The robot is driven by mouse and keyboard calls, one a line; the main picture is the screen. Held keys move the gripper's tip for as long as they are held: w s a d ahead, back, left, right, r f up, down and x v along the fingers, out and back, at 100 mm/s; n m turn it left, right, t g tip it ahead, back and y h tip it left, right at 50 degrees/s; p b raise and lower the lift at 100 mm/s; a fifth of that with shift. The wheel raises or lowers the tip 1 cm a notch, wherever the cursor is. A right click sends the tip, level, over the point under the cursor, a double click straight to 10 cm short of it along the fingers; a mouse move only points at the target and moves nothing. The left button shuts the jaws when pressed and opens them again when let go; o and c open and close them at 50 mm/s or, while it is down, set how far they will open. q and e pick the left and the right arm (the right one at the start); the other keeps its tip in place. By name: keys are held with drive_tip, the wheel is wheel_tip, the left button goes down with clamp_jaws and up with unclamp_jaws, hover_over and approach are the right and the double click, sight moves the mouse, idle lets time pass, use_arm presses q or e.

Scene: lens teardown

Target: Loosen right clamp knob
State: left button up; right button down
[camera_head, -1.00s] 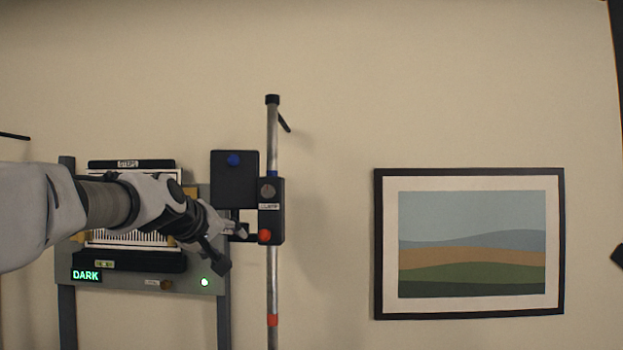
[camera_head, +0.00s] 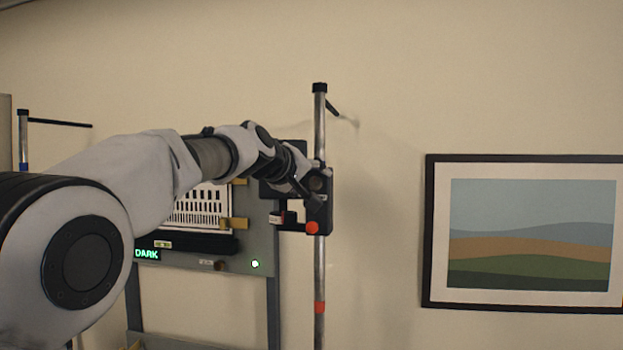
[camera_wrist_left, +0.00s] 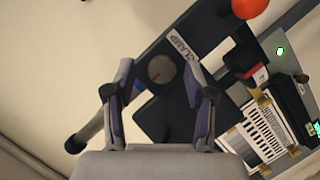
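The right clamp (camera_head: 327,215) is a black block on the upright metal pole (camera_head: 320,265), with an orange-red ball (camera_head: 312,228) at its lower end. My left gripper (camera_head: 312,190) is in front of the clamp's upper part and hides much of the knob there. In the left wrist view, the round grey knob (camera_wrist_left: 161,69) with a red mark lies between the two fingertips of the left gripper (camera_wrist_left: 160,80). The fingers are apart, with gaps seen on both sides of the knob. A white label reading CLAMP (camera_wrist_left: 178,42) is beside it. My right gripper is not in view.
A grey frame (camera_head: 258,262) with a striped chart (camera_head: 200,212), a green DARK display (camera_head: 147,254) and a green light (camera_head: 255,264) stands left of the pole. A framed picture (camera_head: 530,235) hangs at right. The wall between is clear.

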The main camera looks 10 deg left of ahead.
use_arm(q)
drive_tip(key=shift+s+a, duration=0.1)
drive_tip(key=shift+a, duration=0.15)
clamp_jaws()
drive_tip(key=shift+f, duration=0.1)
drive_tip(key=n+b, duration=0.1)
drive_tip(key=n+h+b, duration=0.1)
drive_tip(key=b, duration=0.1)
drive_tip(key=shift+f+t, duration=0.3)
drive_tip(key=shift+t, duration=0.1)
drive_tip(key=n+t+b, duration=0.1)
drive_tip(key=n+b, duration=0.2)
drive_tip(key=n+t+h+b, duration=0.1)
drive_tip(key=n+b, duration=0.2)
drive_tip(key=n+t+h+b, duration=0.1)
drive_tip(key=n+b, duration=0.2)
drive_tip(key=shift+f+b, duration=0.35)
drive_tip(key=n+t+b, duration=0.1)
drive_tip(key=n+b, duration=0.1)
drive_tip(key=n, duration=0.1)
drive_tip(key=shift+n+b, duration=0.3)
drive_tip(key=shift+b, duration=0.05)
drive_tip(key=shift+d+n+t+y+b, duration=0.1)
drive_tip(key=shift+n+t+y+b, duration=0.55)
drive_tip(key=shift+n, duration=0.45)
drive_tip(key=shift+r+n, duration=0.1)
drive_tip(key=shift+n, duration=0.2)
